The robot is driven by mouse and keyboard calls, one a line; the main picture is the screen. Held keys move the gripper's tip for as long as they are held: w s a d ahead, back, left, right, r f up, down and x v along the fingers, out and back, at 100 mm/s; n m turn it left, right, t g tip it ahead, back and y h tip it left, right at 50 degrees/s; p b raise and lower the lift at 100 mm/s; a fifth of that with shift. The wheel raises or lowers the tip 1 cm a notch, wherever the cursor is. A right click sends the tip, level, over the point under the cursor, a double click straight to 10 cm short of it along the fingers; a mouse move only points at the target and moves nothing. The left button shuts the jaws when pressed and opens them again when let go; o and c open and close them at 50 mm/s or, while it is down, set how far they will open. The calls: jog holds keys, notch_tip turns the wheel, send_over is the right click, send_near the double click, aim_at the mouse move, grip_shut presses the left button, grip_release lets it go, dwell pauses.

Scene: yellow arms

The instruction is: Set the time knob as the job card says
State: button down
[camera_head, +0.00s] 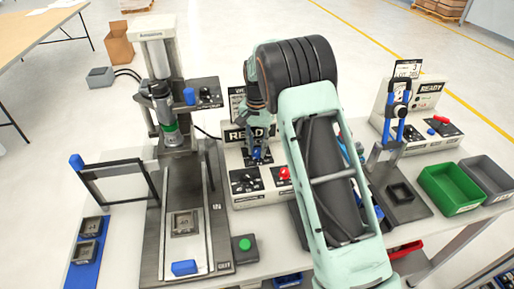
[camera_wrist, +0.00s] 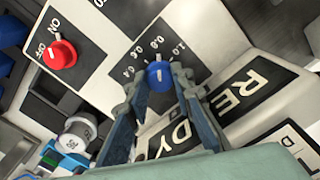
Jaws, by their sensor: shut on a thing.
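My gripper (camera_wrist: 155,82) is shut on the blue knob (camera_wrist: 159,75), one finger on either side of it. The knob has a white pointer line and sits on a black dial plate (camera_wrist: 185,54) marked 0.4, 0.6, 0.8 and 1.0. In the wrist view the line is roughly upright; the exact mark it meets is unclear. In the head view my gripper (camera_head: 258,152) is at the front of the white READY control box (camera_head: 262,197), in front of the sign. A card (camera_head: 237,95) above the box is mostly hidden, and its text cannot be read.
A red ON/OFF knob (camera_wrist: 60,54) is close by on the same box. The press (camera_head: 165,110) stands left. Another READY unit (camera_head: 410,100) with its own card (camera_head: 408,69), a green bin (camera_head: 450,186) and a grey bin (camera_head: 488,176) are right.

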aim_at(257, 150)
jog(key=shift+n, duration=0.3)
jog(key=n+b, duration=0.1)
jog(key=n, duration=0.2)
jog(key=shift+n+b, duration=0.35)
jog(key=shift+n, duration=1.75)
jog(key=c, duration=1.7)
grip_release()
notch_tip(257, 150, up, 12)
jog(key=shift+r, duration=0.1)
